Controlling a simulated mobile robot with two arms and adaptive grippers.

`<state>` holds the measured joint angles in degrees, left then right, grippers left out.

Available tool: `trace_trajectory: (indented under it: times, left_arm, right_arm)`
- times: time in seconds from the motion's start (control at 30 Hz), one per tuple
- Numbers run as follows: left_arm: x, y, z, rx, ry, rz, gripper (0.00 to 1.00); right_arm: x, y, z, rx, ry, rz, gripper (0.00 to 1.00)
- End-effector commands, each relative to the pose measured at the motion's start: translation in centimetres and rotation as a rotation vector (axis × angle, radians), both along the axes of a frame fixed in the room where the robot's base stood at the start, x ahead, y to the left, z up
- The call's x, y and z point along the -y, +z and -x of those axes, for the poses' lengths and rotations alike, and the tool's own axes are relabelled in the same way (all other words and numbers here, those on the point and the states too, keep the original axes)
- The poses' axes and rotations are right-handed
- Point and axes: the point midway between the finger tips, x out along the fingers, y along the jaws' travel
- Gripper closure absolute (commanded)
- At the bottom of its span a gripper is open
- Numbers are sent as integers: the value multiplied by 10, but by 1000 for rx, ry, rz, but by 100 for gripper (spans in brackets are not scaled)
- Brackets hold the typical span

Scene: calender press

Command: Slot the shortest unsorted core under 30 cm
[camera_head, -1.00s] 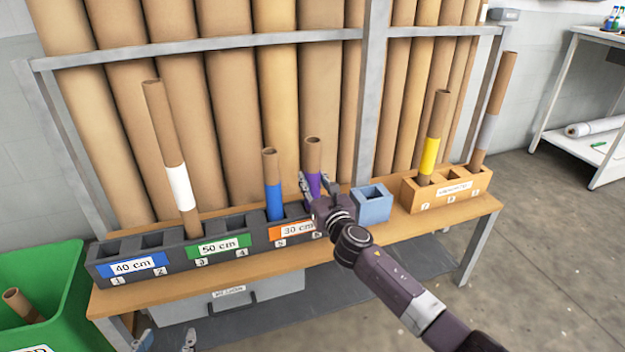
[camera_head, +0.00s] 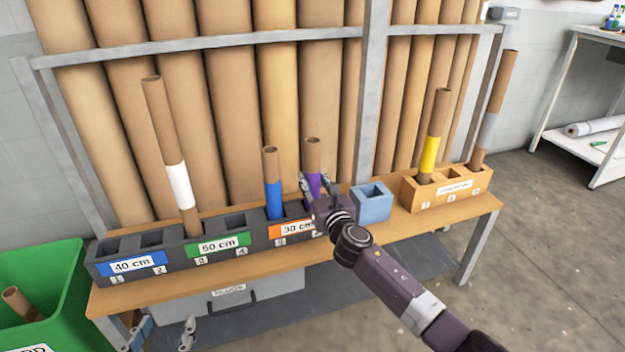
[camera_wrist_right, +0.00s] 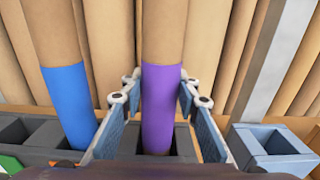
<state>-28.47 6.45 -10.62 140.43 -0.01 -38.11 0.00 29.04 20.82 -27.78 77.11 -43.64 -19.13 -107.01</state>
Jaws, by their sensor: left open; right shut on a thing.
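A short cardboard core with a purple band (camera_head: 313,185) stands upright at the right end of the 30 cm section (camera_head: 291,229) of the dark rack. My right gripper (camera_head: 318,186) is shut around its band. In the right wrist view the purple core (camera_wrist_right: 162,108) is between the fingers, and its lower end appears to be inside the slot opening. A blue-banded core (camera_head: 273,185) stands in slot 5, just left. My left gripper (camera_head: 163,335) is open and empty at the bottom edge.
A blue-grey holder (camera_head: 372,204) sits empty right of the rack. The orange holder (camera_head: 437,199) has a yellow-banded core (camera_head: 431,150) and a grey-banded core (camera_head: 490,125). A green bin (camera_head: 65,285) with a core (camera_head: 20,304) stands left. Large rolls fill the back.

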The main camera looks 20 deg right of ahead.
Motion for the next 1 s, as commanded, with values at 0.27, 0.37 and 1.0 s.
trace_trajectory:
  times: [0.27,0.37,1.0]
  left_arm:
    - [2,7,-3,32,-2,8,51]
    - [2,9,-4,40,-3,10,51]
    - [5,18,-7,80,-6,20,51]
  right_arm:
    - [0,-1,0,1,0,0,96]
    - [0,-2,0,1,0,0,96]
    - [0,-4,0,0,0,0,51]
